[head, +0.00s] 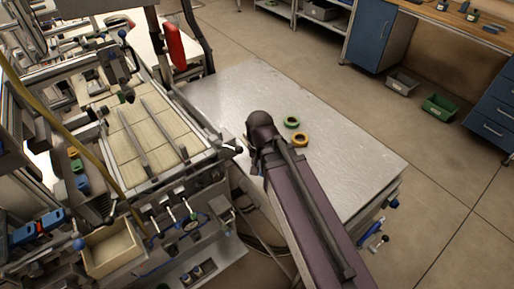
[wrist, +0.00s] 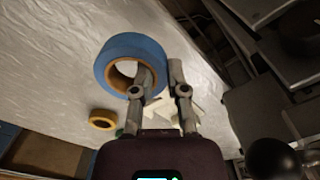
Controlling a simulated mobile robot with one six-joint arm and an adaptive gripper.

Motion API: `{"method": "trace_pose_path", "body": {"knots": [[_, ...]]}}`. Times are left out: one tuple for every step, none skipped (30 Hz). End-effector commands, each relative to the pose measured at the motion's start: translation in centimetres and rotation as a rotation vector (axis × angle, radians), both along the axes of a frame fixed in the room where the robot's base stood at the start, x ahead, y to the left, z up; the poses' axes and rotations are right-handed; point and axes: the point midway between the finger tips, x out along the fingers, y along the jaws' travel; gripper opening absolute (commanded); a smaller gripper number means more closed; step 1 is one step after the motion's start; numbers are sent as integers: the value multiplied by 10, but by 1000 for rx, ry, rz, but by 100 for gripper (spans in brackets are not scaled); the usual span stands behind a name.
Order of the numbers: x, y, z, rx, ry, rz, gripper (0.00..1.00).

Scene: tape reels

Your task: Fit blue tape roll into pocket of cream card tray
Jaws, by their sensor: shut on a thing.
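The blue tape roll (wrist: 108,57) has a brown core and shows in the wrist view, above left of centre. My gripper (wrist: 161,72) is shut on its wall, one finger inside the core and the other outside. The roll appears to be held above the metal table. Pale cream-white pieces (wrist: 158,110) show behind and between the fingers, probably the cream card tray. The fingers cover much of it, and I cannot make out a pocket. In the head view my arm hides the gripper, the blue roll and the tray.
A yellow tape roll (head: 299,139) and a green tape roll (head: 291,122) lie on the metal table (head: 345,150), right of my arm. A machine with rails (head: 150,135) stands along the table's left side. The table's right part is clear.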

Motion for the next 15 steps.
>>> {"method": "trace_pose_path", "body": {"knots": [[-1,0,0,0,0,1,0],[-1,0,0,0,0,1,0],[-1,0,0,0,0,1,0],[-1,0,0,0,0,1,0],[-1,0,0,0,0,1,0],[-1,0,0,0,0,1,0],[-1,0,0,0,0,0,0],[-1,0,0,0,0,0,0],[-1,0,0,0,0,0,0],[-1,0,0,0,0,0,0],[0,0,0,0,0,0,0],[0,0,0,0,0,0,0],[1,0,0,0,0,0,0],[3,0,0,0,0,0,0],[5,0,-1,0,0,0,0]]}}
